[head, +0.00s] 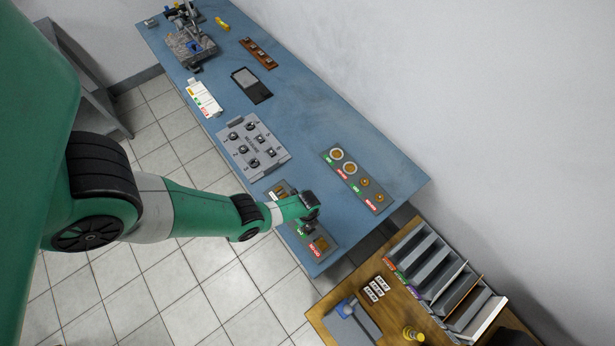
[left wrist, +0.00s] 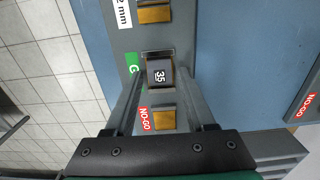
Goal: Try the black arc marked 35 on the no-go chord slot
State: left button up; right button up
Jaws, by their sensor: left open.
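The black arc marked 35 (left wrist: 160,74) sits at the slot beside the green label on the grey gauge plate (left wrist: 122,42), its number facing up. The no-go chord slot (left wrist: 164,119), a brass-coloured square beside the red NO-GO label (left wrist: 144,118), is nearer my wrist and looks empty. In the head view the plate's NO-GO end (head: 321,244) shows near the table's front edge. My left gripper (left wrist: 158,88) is open, its fingers on either side of the arc with gaps visible; it also shows over the plate in the head view (head: 307,214), hiding the arc. My right gripper is not in view.
A second gauge plate (head: 348,172) with round brass gauges lies behind. A white card (head: 203,97) and a black tablet (head: 251,85) lie farther off. A wooden table (head: 345,290) with bins stands at lower right.

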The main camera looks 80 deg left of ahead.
pick_arm(q)
grip_shut()
notch_tip(320, 180, up, 5)
jog(key=p, duration=0.5)
jog(key=shift+r, duration=0.1)
